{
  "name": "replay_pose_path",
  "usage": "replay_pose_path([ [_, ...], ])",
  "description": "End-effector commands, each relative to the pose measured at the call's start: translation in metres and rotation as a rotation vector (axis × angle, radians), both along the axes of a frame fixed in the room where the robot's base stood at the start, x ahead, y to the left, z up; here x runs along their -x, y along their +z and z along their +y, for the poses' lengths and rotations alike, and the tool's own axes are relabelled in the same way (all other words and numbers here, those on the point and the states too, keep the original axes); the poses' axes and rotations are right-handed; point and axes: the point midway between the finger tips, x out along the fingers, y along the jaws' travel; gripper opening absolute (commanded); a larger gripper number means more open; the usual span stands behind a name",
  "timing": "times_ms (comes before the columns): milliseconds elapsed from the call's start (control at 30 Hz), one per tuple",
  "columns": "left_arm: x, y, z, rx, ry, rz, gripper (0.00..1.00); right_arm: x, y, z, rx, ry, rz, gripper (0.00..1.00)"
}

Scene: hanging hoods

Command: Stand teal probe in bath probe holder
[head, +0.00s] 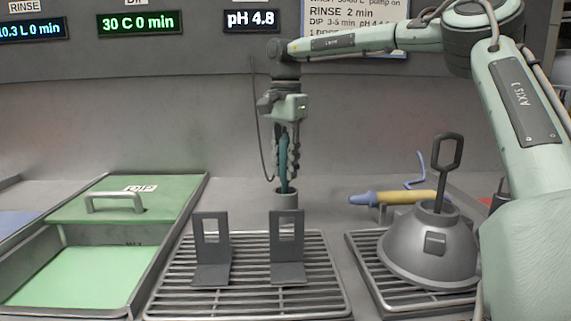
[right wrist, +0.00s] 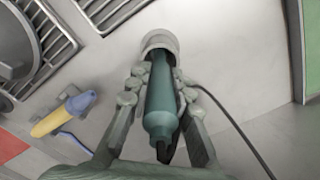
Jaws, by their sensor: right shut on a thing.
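The teal probe (head: 283,160) is upright in my right gripper (head: 286,165), which is shut on it. The probe also shows in the right wrist view (right wrist: 162,100), between the fingers of the right gripper (right wrist: 160,105). The bath probe holder is a small grey cup (head: 286,200) behind the grille, partly hidden by a bracket; its round rim shows in the right wrist view (right wrist: 160,40). The probe's lower end is at the holder's mouth. I cannot tell how far inside it is. My left gripper is not in view.
Two grey angle brackets (head: 212,262) stand on a wire grille (head: 320,260). A grey hood with a hook (head: 430,250) stands on a rack at right, near a yellow-and-blue tool (head: 400,198). A green bath with a lid (head: 120,205) is at left. A dark cable hangs beside the gripper.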

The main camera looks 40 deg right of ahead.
Motion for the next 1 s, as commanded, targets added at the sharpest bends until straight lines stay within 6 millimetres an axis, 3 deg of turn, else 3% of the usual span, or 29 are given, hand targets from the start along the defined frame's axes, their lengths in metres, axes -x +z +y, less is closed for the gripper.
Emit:
replay_pose_path([
  [67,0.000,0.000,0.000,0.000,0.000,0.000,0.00,0.000,0.000,0.000,0.000,0.000,0.000,0.00],
  [100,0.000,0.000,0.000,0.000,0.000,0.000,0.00,0.000,0.000,0.000,0.000,0.000,0.000,0.24],
  [267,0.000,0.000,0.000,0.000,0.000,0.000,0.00,0.000,0.000,0.000,0.000,0.000,-0.001,0.44],
  [667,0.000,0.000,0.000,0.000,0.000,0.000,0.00,-0.001,0.008,0.000,0.002,-0.001,-0.003,0.45],
  [1000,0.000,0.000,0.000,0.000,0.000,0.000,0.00,-0.001,0.074,0.000,0.002,-0.001,-0.005,0.45],
])
